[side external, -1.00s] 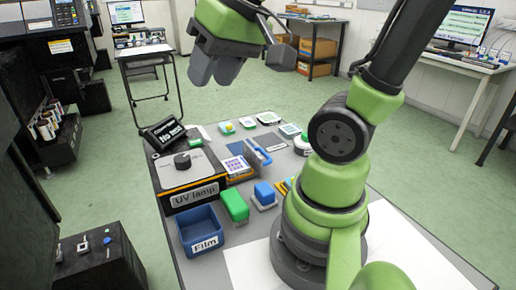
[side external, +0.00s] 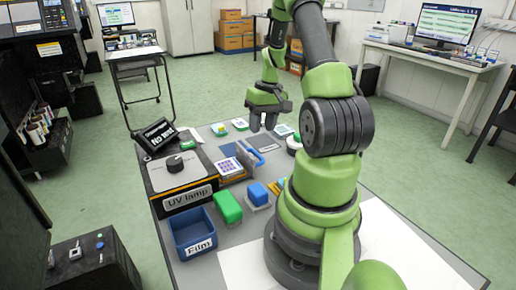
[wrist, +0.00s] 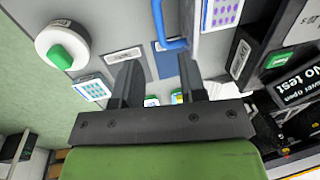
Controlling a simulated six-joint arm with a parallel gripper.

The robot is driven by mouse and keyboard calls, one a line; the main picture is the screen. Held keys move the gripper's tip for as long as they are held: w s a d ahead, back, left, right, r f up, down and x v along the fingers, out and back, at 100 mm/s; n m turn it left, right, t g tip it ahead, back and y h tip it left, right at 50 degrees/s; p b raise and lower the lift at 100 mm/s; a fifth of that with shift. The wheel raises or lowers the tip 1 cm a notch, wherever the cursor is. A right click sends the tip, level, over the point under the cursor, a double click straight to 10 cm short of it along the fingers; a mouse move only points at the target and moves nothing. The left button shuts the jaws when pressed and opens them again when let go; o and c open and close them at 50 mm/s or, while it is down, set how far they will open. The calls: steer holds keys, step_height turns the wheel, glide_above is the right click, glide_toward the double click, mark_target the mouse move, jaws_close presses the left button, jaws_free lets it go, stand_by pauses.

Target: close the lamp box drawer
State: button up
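The UV lamp box (side external: 184,195) stands at the left of the table in the side view, with a dark knob on top. Its drawer (side external: 231,178) is out to the right, carrying a card with a purple dotted pattern (side external: 229,166). A blue handle (side external: 251,157) stands at the drawer's right end; it also shows at the top of the wrist view (wrist: 168,44). My gripper (side external: 263,123) is open and empty, fingers pointing down, above the far part of the table and beyond the handle. Both fingers show apart in the wrist view (wrist: 158,65).
A black sign (side external: 157,136) reading "No test" stands behind the box. A blue Film bin (side external: 194,236), a green block (side external: 228,208) and a blue block (side external: 258,194) stand nearer. Several small cards and a round white piece with a green top (wrist: 63,50) lie around the far end.

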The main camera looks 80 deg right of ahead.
steer(key=f, duration=0.5)
steer(key=w+a+f, duration=0.1)
steer(key=f, duration=0.1)
steer(key=shift+f, duration=0.15)
jaws_close()
